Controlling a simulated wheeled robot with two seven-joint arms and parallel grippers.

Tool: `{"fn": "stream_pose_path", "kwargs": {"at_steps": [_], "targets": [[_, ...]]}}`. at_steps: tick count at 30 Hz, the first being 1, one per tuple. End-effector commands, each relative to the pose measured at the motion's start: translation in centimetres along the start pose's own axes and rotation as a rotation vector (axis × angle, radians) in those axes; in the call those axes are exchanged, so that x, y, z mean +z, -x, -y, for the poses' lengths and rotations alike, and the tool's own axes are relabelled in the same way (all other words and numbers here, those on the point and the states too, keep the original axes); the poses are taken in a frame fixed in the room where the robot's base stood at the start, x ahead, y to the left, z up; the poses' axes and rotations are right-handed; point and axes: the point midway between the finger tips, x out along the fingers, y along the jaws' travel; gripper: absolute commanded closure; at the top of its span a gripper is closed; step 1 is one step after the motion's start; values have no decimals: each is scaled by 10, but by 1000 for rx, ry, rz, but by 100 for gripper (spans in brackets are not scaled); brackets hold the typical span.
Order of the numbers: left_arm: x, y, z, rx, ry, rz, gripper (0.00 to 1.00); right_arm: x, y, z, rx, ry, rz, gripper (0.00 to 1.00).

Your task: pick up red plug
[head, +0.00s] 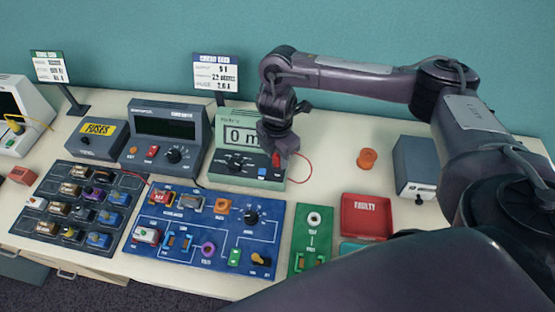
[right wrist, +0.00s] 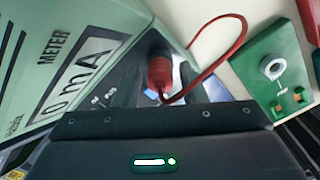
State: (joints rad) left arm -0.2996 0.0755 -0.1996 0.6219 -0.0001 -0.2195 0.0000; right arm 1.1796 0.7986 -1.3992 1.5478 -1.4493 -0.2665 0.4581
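The red plug (head: 277,160) is at the lower right front of the green meter (head: 240,140), next to a blue part. A thin red lead loops from it to the right. In the right wrist view the plug (right wrist: 160,72) sits between the two dark fingers of my right gripper (right wrist: 160,85), its lead curving up and right. In the head view my right gripper (head: 279,142) is directly above and around the plug, in front of the meter. I cannot tell whether the fingers press on it. My left gripper is not in view.
A blue circuit board (head: 185,255) and a green board (head: 300,262) lie in front of the meter. A red tray (head: 345,228), an orange spool (head: 367,158) and a grey box (head: 412,150) are to the right. A dark supply unit (head: 135,155) stands left of the meter.

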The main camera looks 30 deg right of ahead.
Motion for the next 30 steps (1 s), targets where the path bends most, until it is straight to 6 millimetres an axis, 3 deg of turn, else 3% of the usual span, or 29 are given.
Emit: {"fn": "stream_pose_path", "kwargs": {"at_steps": [1,8,20,26,30], "targets": [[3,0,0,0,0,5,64,0,0,0,0,0,0,69],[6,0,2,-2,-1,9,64,0,0,0,0,0,0,99],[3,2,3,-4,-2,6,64,0,9,-1,4,1,1,100],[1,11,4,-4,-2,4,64,1,41,-2,7,1,3,100],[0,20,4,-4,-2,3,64,1,79,-3,10,3,4,100]]}}
